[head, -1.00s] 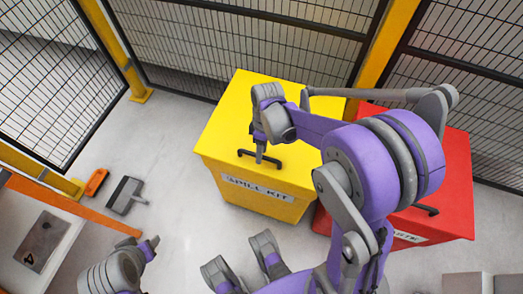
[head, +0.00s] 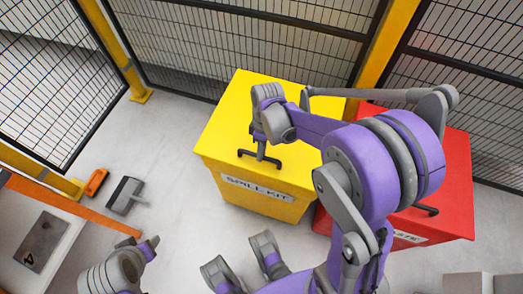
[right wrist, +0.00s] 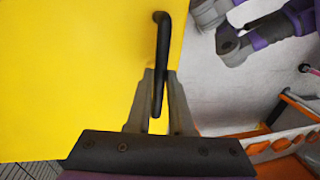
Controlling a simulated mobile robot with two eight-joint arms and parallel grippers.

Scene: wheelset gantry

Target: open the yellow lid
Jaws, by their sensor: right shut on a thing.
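The yellow lid (head: 225,120) tops the yellow spill kit box (head: 262,203), in the middle of the head view. The lid looks closed. A black bar handle (head: 246,153) is near its front edge. My right gripper (head: 260,156) is at the handle, its fingers pointing down. In the right wrist view, the gripper (right wrist: 160,85) has the dark handle (right wrist: 164,35) between its fingers and is shut on it. The yellow lid (right wrist: 75,70) fills the left of that view. My left arm shows at the lower left of the head view; its jaw state is unclear.
A red box (head: 455,185) with a black handle stands right of the yellow one, partly behind my right arm. Mesh fencing (head: 240,45) with yellow posts runs behind. A grey brush-like tool (head: 126,195) and an orange item (head: 96,183) lie on open floor at left.

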